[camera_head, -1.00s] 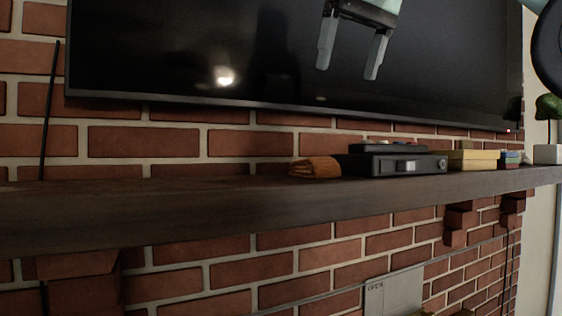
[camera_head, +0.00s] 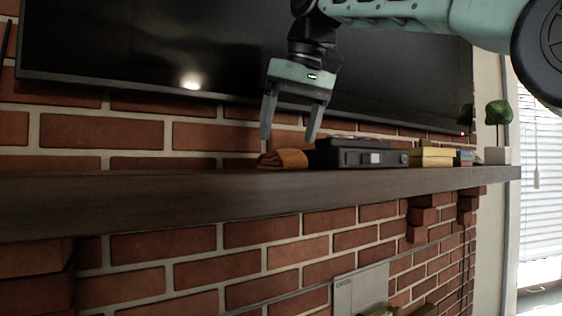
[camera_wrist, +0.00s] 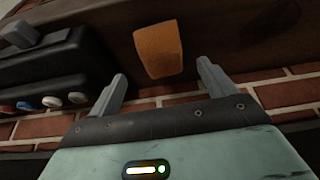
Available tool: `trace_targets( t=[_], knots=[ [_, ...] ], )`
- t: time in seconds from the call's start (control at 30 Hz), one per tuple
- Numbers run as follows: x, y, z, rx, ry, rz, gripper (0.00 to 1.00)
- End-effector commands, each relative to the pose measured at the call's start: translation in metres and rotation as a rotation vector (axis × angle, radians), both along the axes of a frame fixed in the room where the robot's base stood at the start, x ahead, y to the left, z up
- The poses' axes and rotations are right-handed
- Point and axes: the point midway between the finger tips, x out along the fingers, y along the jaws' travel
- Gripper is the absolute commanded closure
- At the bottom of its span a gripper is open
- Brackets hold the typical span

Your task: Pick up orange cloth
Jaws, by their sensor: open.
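The orange cloth (camera_head: 284,158) lies folded on the dark wooden mantel shelf, just left of a black box-shaped device. In the wrist view the orange cloth (camera_wrist: 158,49) lies ahead of my fingers, roughly between their lines and clear of both. My gripper (camera_head: 289,138) points down above the cloth, open and empty, with its fingertips a little higher than the cloth in the head view. In the wrist view my gripper (camera_wrist: 162,75) shows both fingers spread wide apart.
The black device (camera_head: 360,154) stands close to the cloth's right on the mantel (camera_head: 150,195). Yellow boxes (camera_head: 432,157) and a potted plant (camera_head: 498,130) are farther right. A large black TV (camera_head: 200,50) hangs behind on the brick wall. The mantel left of the cloth is clear.

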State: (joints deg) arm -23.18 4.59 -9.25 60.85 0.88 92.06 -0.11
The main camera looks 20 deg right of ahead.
Motion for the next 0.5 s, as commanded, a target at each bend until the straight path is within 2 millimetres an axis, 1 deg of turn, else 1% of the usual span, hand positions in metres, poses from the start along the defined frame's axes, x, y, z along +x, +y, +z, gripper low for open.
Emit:
trace_targets(
  t=[0.13,0.23,0.33,0.5],
  knots=[
    [0.011,0.006,-0.018,-0.001,0.004,0.001,0.17],
    [0.015,0.007,-0.030,-0.001,0.004,0.000,0.17],
    [0.017,0.007,-0.037,-0.001,0.002,0.000,0.17],
    [0.018,0.007,-0.038,-0.001,0.001,0.000,0.17]
  ],
)
